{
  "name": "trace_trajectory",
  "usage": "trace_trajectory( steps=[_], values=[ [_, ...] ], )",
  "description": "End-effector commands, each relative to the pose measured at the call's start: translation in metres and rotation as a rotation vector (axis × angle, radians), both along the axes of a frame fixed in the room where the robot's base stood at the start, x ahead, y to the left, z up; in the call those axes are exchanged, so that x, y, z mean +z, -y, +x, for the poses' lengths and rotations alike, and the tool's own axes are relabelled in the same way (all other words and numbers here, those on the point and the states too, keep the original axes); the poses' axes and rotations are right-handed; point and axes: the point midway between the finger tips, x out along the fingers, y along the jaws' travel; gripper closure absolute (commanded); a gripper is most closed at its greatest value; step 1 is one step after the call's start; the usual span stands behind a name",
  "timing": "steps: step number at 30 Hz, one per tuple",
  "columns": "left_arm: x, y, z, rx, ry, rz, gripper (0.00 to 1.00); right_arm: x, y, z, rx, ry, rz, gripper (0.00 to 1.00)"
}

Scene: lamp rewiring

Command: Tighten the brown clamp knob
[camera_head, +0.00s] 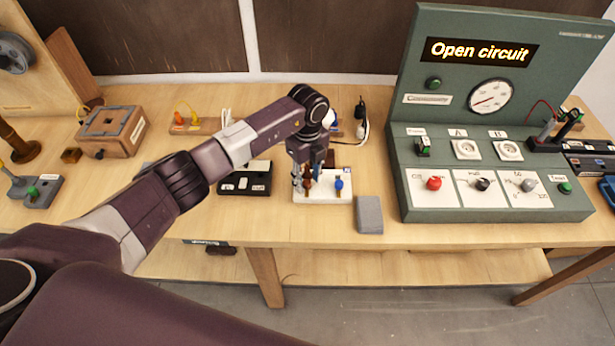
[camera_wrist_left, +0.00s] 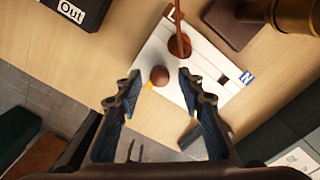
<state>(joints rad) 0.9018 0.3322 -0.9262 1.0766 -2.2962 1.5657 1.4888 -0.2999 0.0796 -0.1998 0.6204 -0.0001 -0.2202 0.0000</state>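The brown clamp knob (camera_wrist_left: 159,75) is a small round ball at the edge of a white terminal block (camera_wrist_left: 205,62) in the left wrist view. My left gripper (camera_wrist_left: 159,80) is open, with one fingertip on each side of the knob and visible gaps between. A brown post (camera_wrist_left: 180,45) with a reddish-brown wire stands farther along the block. In the head view my left gripper (camera_head: 311,182) points down over the white block (camera_head: 320,198) and hides part of it. A blue knob (camera_head: 339,184) shows at the block's right. My right gripper is not in view.
A dark switch box (camera_head: 244,182) is left of the block, and a grey block (camera_head: 369,215) is close on its right. The green test panel (camera_head: 400,160) stands farther right, reading "Open circuit". The table's front edge is close below the block.

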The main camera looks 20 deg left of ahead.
Motion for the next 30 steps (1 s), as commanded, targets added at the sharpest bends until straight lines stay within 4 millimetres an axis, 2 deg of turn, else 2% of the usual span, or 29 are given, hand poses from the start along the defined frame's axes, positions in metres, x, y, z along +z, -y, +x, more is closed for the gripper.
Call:
trace_trajectory(
  steps=[3,13,23,30],
  values=[
    [0.0,0.0,0.0,0.0,0.0,0.0,0.64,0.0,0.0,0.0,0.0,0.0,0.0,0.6],
    [0.0,0.0,0.0,0.0,0.001,-0.001,1.0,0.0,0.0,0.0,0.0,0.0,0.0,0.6],
    [0.0,0.0,0.001,-0.034,0.002,0.0,1.0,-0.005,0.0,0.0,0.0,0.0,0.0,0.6],
    [-0.002,-0.001,0.001,-0.162,0.003,0.0,1.0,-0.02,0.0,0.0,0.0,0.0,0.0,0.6]
  ],
)
